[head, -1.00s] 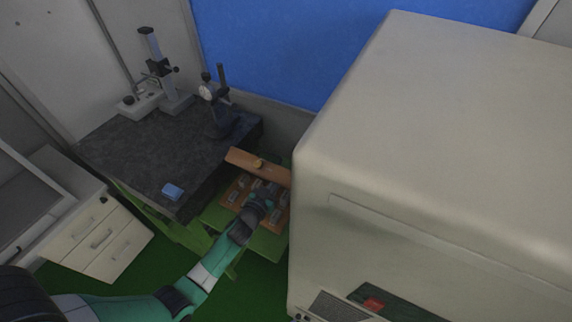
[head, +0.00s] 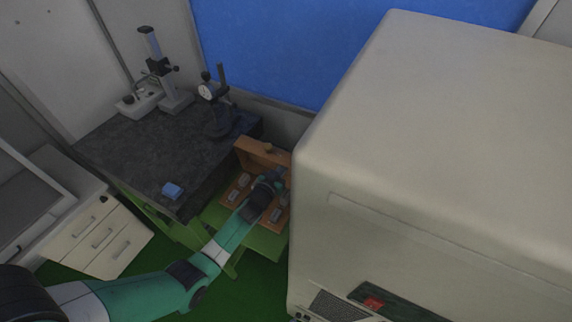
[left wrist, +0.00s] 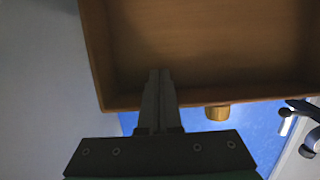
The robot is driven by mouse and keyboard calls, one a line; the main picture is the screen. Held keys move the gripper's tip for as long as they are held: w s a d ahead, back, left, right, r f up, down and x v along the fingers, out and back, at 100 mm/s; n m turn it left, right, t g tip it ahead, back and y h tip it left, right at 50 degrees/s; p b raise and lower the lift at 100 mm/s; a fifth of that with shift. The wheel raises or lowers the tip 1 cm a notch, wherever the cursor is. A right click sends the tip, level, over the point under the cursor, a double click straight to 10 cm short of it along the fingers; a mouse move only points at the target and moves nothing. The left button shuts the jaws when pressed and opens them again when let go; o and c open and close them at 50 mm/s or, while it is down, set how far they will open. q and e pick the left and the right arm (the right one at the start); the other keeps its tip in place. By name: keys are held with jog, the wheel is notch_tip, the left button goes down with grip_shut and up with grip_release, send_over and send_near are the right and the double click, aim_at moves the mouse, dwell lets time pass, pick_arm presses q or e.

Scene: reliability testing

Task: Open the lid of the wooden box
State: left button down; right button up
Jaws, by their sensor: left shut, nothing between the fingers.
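The wooden box (head: 233,201) sits on a green stand beside the dark stone table, with several small metal pieces inside. Its lid (head: 262,152) stands raised at the back, with a small brass knob (head: 268,147) on it. My left gripper (head: 277,176) is at the lid's inner side, over the box. In the left wrist view the shut, empty fingers (left wrist: 160,75) overlap the lid's hollow inside (left wrist: 210,45), near its edge; contact cannot be told. The knob shows beyond that edge (left wrist: 217,112). My right gripper is not in view.
A large beige machine (head: 440,130) stands close to the box's right side. White drawers (head: 105,240) stand at lower left.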

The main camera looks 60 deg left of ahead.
pick_arm(q)
jog(key=shift+r, duration=0.1)
jog(key=shift+s+d, duration=0.15)
jog(key=shift+s, duration=0.05)
jog(key=f+p+v, duration=0.1)
jog(key=v, duration=0.8)
jog(key=shift+s+f+p, duration=0.25)
jog(key=shift+s+p, duration=0.05)
jog(key=shift+d, duration=0.1)
